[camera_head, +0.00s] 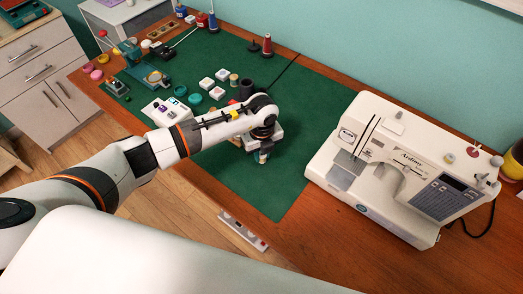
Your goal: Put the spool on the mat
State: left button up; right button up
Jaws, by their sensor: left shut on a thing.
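My left gripper (262,153) reaches in from the left and points down over the green mat (283,190). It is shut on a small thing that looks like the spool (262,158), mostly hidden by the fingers. The spool is upright, low over the mat's front part; I cannot tell whether it touches the mat. The mat covers much of the wooden table. My right gripper is not in view.
A white sewing machine (411,167) stands right of the mat. Small boxes (206,83), teal rolls (217,93) and other sewing items lie behind my left arm. Cone spools (267,44) stand at the back. The mat right of the gripper is clear.

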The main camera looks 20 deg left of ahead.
pick_arm(q)
jog(key=shift+f, duration=0.2)
jog(key=o, duration=1)
jog(key=shift+c, duration=0.2)
jog(key=shift+r, duration=0.1)
jog(key=shift+r, duration=0.2)
notch_tip(320, 180, up, 12)
jog(key=b, duration=0.2)
jog(key=shift+f, duration=0.15)
